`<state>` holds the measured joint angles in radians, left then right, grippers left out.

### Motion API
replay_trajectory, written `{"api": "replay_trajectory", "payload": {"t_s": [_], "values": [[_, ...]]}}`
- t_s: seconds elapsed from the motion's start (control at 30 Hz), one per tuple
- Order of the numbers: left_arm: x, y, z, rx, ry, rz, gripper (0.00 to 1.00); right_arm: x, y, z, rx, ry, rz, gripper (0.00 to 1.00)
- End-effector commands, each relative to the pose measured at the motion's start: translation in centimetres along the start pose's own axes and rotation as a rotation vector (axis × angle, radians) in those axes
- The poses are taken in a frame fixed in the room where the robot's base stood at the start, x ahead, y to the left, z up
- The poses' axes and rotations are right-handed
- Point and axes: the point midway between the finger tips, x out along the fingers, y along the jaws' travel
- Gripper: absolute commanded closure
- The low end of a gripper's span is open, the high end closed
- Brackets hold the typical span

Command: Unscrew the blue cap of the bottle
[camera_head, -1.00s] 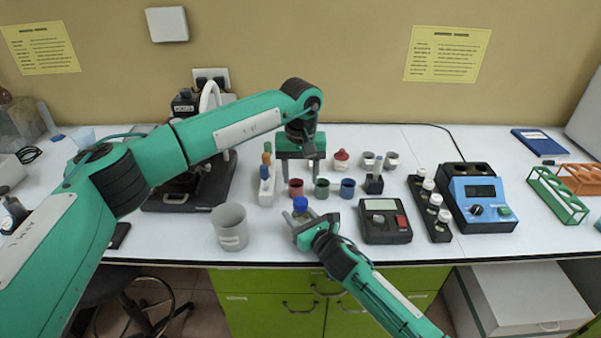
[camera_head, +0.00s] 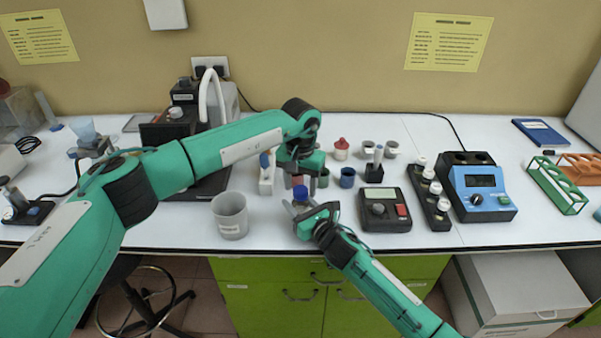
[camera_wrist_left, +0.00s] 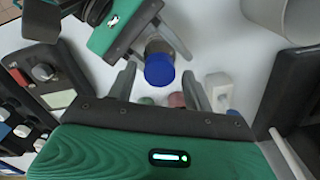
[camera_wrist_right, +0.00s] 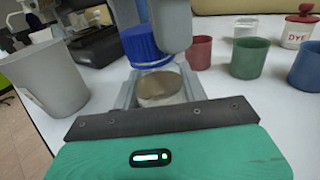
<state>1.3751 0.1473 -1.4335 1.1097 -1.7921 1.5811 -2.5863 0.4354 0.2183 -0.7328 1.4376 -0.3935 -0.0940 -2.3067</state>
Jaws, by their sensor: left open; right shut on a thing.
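The bottle has a blue cap (camera_head: 300,193) and stands near the front edge of the white table; its clear body (camera_wrist_right: 160,88) shows in the right wrist view. My right gripper (camera_head: 303,210) is shut on the bottle's body from the front right. My left gripper (camera_head: 300,176) is open and points down just above the cap. In the left wrist view the blue cap (camera_wrist_left: 159,70) lies between the spread fingers. In the right wrist view a left finger stands close beside the cap (camera_wrist_right: 143,45); I cannot tell whether it touches.
A grey beaker (camera_head: 231,214) stands left of the bottle. A black scale (camera_head: 384,209) and a blue instrument (camera_head: 480,188) stand to the right. Small coloured cups, one of them blue (camera_head: 347,177), stand just behind. My left arm hides part of the back.

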Motion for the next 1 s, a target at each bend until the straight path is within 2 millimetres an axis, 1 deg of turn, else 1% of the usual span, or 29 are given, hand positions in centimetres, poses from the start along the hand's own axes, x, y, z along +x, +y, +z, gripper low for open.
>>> {"api": "replay_trajectory", "payload": {"t_s": [0.1, 0.37, 0.4, 0.47, 0.6, 0.63, 0.83, 0.93, 1.0], "values": [[0.66, 0.03, 0.00, 0.000, 0.000, 0.001, 0.49, 0.00, -0.01, -0.01, 0.000, 0.000, 0.000, 1.00], [0.80, 0.02, -0.01, 0.000, 0.001, 0.001, 0.49, 0.00, -0.01, -0.01, 0.000, 0.000, 0.000, 1.00], [0.79, 0.02, -0.01, 0.000, 0.001, 0.001, 0.52, 0.00, -0.01, -0.01, 0.000, 0.000, 0.000, 1.00], [0.79, 0.01, -0.01, 0.000, 0.001, 0.001, 0.64, 0.00, -0.01, -0.01, 0.000, 0.000, 0.000, 1.00], [0.78, 0.00, 0.00, -0.001, 0.001, 0.000, 0.92, 0.00, -0.01, -0.01, 0.000, 0.000, 0.000, 1.00], [0.78, 0.00, -0.01, -0.001, 0.001, 0.000, 0.94, 0.00, -0.01, -0.01, 0.000, 0.000, 0.000, 1.00], [0.77, -0.03, -0.01, -0.028, 0.001, 0.000, 0.94, 0.00, -0.01, -0.01, 0.000, 0.000, 0.000, 1.00], [0.75, -0.05, -0.01, -0.119, 0.001, 0.000, 0.94, 0.00, -0.02, -0.01, 0.000, 0.000, 0.000, 1.00], [0.74, -0.06, -0.01, -0.221, 0.001, 0.000, 0.94, 0.00, -0.02, -0.01, 0.000, 0.000, 0.000, 1.00]]}}
